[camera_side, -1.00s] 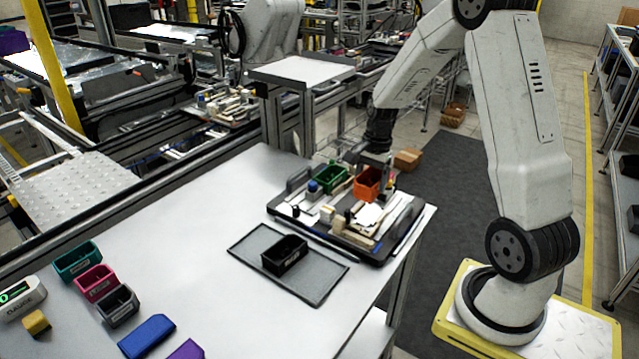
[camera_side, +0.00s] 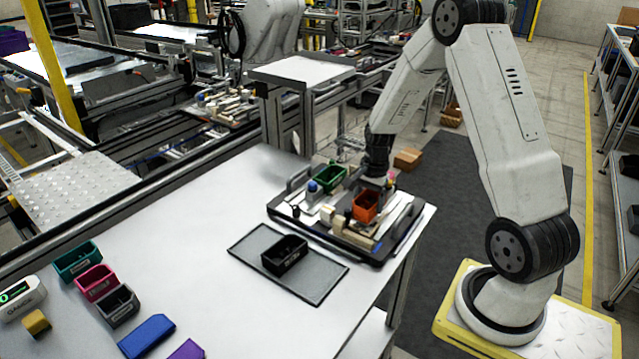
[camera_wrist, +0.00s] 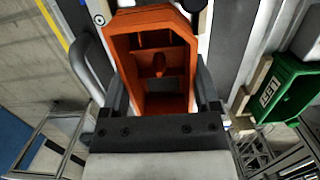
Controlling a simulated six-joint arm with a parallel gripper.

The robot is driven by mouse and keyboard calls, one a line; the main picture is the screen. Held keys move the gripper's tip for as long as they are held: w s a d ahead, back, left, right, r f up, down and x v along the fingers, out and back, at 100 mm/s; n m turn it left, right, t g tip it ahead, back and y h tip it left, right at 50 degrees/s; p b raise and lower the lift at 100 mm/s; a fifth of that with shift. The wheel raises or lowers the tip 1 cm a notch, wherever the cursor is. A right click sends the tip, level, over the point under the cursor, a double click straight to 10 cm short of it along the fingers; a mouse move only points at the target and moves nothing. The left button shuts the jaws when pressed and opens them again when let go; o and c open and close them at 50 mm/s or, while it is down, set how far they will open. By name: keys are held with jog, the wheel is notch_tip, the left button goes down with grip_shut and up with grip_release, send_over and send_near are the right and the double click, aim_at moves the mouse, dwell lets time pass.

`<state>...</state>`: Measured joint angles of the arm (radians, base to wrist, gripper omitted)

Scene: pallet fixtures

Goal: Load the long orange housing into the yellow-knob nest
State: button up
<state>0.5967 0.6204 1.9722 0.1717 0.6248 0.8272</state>
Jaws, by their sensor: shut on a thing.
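The orange housing (camera_side: 365,206) is over the right part of the pallet (camera_side: 410,236) in the side view. My gripper (camera_side: 374,183) is shut on it from above. In the wrist view, the two fingers of my gripper (camera_wrist: 160,98) hold the orange housing (camera_wrist: 124,42) by its sides, and its open hollow faces the camera. I cannot tell whether its underside touches the pallet. The yellow knob is not clearly visible; a small pinkish knob (camera_side: 392,174) shows just right of my gripper. The nest under the housing is hidden.
A green housing (camera_side: 331,177) and a blue knob (camera_side: 313,186) are on the pallet's left part. A black housing (camera_side: 285,254) lies in a grey tray (camera_side: 322,288) in front. Teal (camera_side: 77,261), pink (camera_side: 96,283) and dark grey (camera_side: 117,305) housings stand at the table's left.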

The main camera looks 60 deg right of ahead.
jog(key=shift+f, duration=0.85)
dwell(0.4)
jog(key=o, duration=1.2)
jog(key=shift+d+r, duration=0.15)
jog(key=shift+r, duration=1.15)
jog(key=shift+d+r, duration=0.2)
jog(key=shift+r, duration=1.1)
jog(key=shift+d+r, duration=0.15)
jog(key=shift+r, duration=1.15)
